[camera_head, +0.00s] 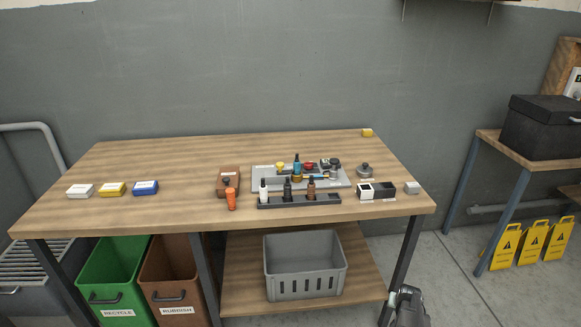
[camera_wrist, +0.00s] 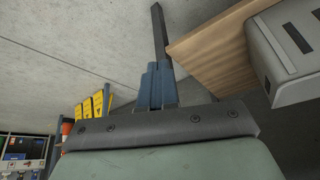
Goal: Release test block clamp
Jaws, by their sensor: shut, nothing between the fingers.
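No clamp can be made out for certain in either view. A small brown block (camera_head: 228,178) stands left of the grey tool tray on the workbench, with a dark knob and an orange-handled item (camera_head: 231,200) at its front; whether this is the test block is unclear. My gripper shows in the wrist view as two blue fingers (camera_wrist: 157,72) closed together, with nothing between them. It is away from the things on the bench top. A grey part of my arm shows at the bottom of the head view, right of the bench's front leg.
The workbench (camera_head: 150,212) carries a grey tray (camera_head: 262,183), a rack of bottles (camera_head: 326,200) and several small boxes at left. A grey crate (camera_head: 305,285) sits on the lower shelf. Green (camera_head: 117,255) and brown (camera_head: 162,260) bins stand below. Yellow signs (camera_head: 532,243) stand at right.

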